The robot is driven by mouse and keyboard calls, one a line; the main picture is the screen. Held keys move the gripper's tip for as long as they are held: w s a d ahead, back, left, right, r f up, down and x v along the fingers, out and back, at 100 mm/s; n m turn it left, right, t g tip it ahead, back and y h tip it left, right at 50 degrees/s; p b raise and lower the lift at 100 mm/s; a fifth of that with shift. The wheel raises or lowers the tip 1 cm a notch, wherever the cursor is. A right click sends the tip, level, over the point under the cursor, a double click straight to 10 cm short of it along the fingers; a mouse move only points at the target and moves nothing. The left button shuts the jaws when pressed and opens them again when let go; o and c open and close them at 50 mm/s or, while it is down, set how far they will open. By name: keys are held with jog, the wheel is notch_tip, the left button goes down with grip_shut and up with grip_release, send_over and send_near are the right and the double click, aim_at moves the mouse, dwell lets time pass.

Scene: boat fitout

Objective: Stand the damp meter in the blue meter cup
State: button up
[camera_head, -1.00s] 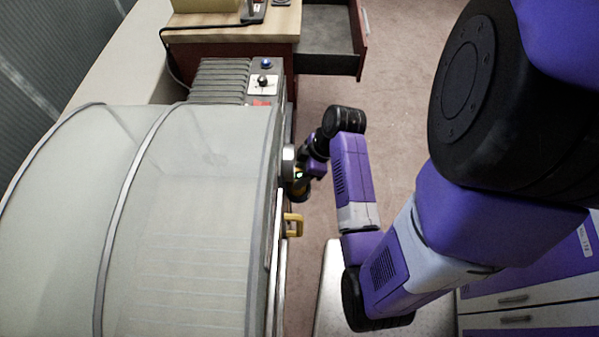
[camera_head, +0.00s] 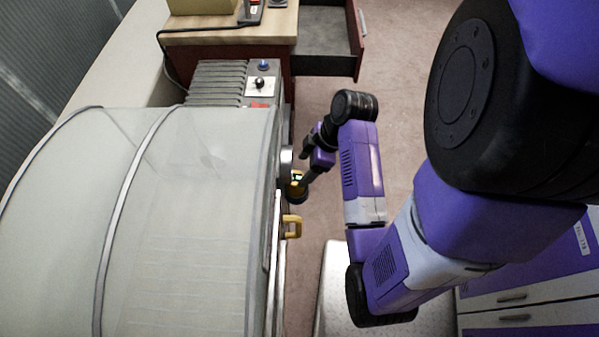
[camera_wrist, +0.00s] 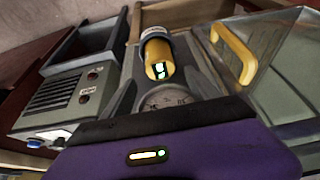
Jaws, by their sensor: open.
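A yellow cylinder with a grey collar and a small lit display, which looks like the damp meter (camera_wrist: 157,58), shows between my fingers in the wrist view. I see no clear contact with either finger. In the head view the yellow and dark meter (camera_head: 297,187) is by the front of the big translucent-covered unit, just below my gripper (camera_head: 308,167). My gripper (camera_wrist: 165,75) is open. A small blue item (camera_head: 263,65) sits on the grey finned box, and one shows in the wrist view (camera_wrist: 34,143).
The translucent cover (camera_head: 200,210) fills the left, with a yellow handle (camera_head: 292,226) on its front. The finned box (camera_head: 220,82) stands behind it. An open drawer (camera_head: 327,35) juts out at the back. Carpeted floor (camera_head: 400,90) is clear to the right.

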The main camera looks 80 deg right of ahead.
jog(key=p+v, duration=0.1)
jog(key=v, duration=0.6)
jog(key=shift+p, duration=0.35)
